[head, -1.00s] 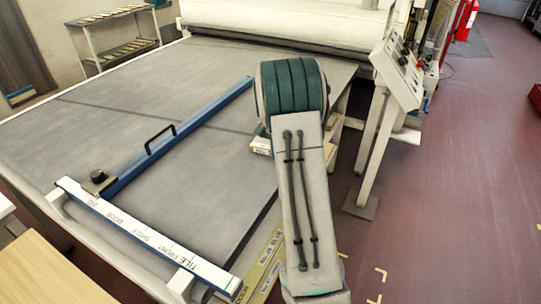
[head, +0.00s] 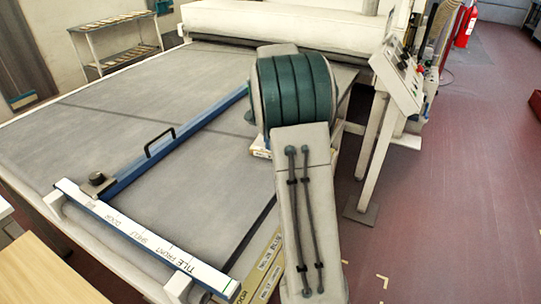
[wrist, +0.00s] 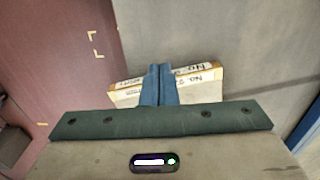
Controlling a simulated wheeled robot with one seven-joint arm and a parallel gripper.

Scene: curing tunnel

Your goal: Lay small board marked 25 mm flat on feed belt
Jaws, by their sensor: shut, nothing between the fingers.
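The feed belt (head: 110,130) is the wide grey surface leading to the white machine; its grey surface also shows in the wrist view (wrist: 230,35). My gripper (wrist: 158,70) has blue fingers close together, shut and empty. Pale boards with tan, lettered edges (wrist: 205,88) lie just beyond and beside the fingers, partly hidden by them. Their labels begin "No." but I cannot read a 25 mm mark. In the head view, a corner of pale boards (head: 260,150) shows at the belt's right side, mostly behind my arm. My gripper is hidden there.
A blue guide bar with a black handle (head: 185,130) crosses the belt. A white lettered rail (head: 140,236) runs along its near end. Tan lettered strips (head: 262,268) lie at the near right. A control panel (head: 398,80) stands at right, beside open red floor (head: 460,190).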

